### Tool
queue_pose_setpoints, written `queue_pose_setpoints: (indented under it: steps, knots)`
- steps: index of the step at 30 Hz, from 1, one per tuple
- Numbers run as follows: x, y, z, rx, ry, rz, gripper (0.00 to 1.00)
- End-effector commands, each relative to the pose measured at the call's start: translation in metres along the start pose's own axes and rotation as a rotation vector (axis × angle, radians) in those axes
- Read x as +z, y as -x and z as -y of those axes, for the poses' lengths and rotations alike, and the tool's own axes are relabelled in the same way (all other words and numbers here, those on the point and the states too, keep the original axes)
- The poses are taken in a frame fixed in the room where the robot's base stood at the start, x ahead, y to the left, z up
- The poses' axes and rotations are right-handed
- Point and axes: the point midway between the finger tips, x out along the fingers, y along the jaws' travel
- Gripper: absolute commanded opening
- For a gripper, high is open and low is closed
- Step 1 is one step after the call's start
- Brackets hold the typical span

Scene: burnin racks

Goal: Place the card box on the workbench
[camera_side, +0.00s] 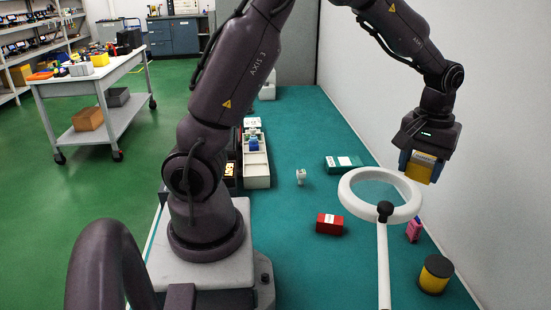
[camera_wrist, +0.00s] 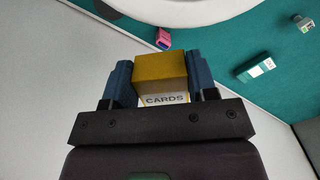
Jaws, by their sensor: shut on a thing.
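The card box is yellow with a white label reading CARDS; it shows in the wrist view (camera_wrist: 160,72) between my two blue fingers. My gripper (camera_side: 422,166) is shut on the card box (camera_side: 424,168) and holds it in the air at the right of the side view, near the pale wall. The workbench (camera_side: 300,125) has a teal top and lies below the box. The box's underside and its height above the bench are hard to judge.
A ring magnifier (camera_side: 350,203) on a stand is just left of and below the gripper. A pink item (camera_side: 413,230), a yellow-black cylinder (camera_side: 435,275), a red box (camera_side: 329,224), a green-white box (camera_side: 344,163) and a small white item (camera_side: 300,176) stand on the bench. Its back middle is clear.

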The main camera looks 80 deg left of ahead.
Motion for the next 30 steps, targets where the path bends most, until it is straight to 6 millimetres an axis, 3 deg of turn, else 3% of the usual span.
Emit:
queue_pose_setpoints:
  steps: [3,6,14,17,25,30]
  knots:
    - [0.02,0.014,-0.029,0.003,-0.292,-0.002,0.24]
    - [0.041,0.014,-0.05,0.001,-0.491,0.001,0.24]
    - [0.086,0.003,-0.085,0.002,-0.788,0.0,0.24]
    - [0.09,0.0,-0.089,-0.032,-0.798,0.078,0.24]
    - [0.144,-0.06,-0.11,-0.188,-1.022,0.332,0.24]
    - [0.174,-0.108,-0.105,-0.425,-1.395,0.488,0.24]
